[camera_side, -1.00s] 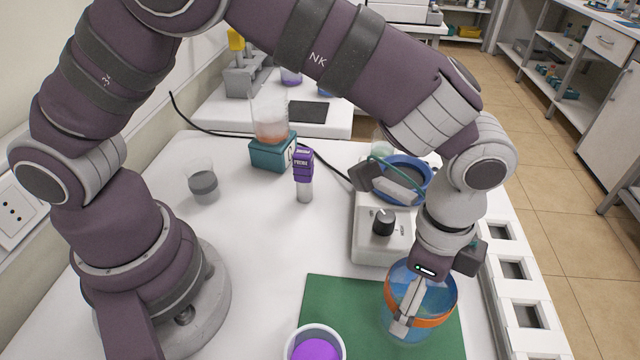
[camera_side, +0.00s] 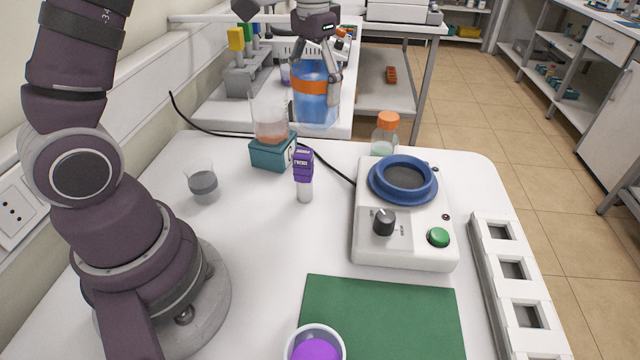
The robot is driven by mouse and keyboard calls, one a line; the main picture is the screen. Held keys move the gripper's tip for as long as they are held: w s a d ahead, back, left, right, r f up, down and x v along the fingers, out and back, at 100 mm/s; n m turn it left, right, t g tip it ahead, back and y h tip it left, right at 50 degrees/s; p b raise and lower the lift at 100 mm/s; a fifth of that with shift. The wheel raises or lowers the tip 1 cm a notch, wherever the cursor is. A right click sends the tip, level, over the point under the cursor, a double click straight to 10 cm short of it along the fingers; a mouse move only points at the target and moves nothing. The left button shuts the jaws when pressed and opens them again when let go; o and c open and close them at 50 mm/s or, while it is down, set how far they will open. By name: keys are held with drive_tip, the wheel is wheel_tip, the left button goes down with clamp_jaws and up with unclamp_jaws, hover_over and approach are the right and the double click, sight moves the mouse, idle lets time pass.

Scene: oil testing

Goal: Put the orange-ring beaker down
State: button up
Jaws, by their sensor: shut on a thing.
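The orange-ring beaker (camera_side: 316,108) holds blue liquid and is upright, with an orange band around its upper part. My gripper (camera_side: 318,78) comes down from above and is shut on it near the band, with one finger visible on its right side. The beaker is at the back, over the rear white table (camera_side: 225,115), behind the near table. I cannot tell whether its base touches a surface. The far finger is mostly hidden.
A teal stand (camera_side: 270,154) with a beaker of orange liquid is just in front and left. A purple-topped device (camera_side: 303,170), an orange-capped bottle (camera_side: 385,135) and a white machine with a blue ring (camera_side: 403,180) stand nearby. The green mat (camera_side: 385,310) is mostly bare.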

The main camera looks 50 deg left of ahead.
drive_tip(key=s+a+r+n, duration=0.1)
drive_tip(key=s+a+n, duration=0.15)
drive_tip(key=a, duration=0.65)
drive_tip(key=s+a+n, duration=0.1)
drive_tip(key=s+a, duration=0.3)
drive_tip(key=a, duration=0.5)
drive_tip(key=s+a+f+n, duration=0.1)
drive_tip(key=s+a+f, duration=0.5)
wheel_tip(320, 180, down, 10)
drive_tip(key=shift+w+a+r, duration=0.1)
drive_tip(key=shift+r, duration=0.05)
drive_tip(key=o, duration=1.2)
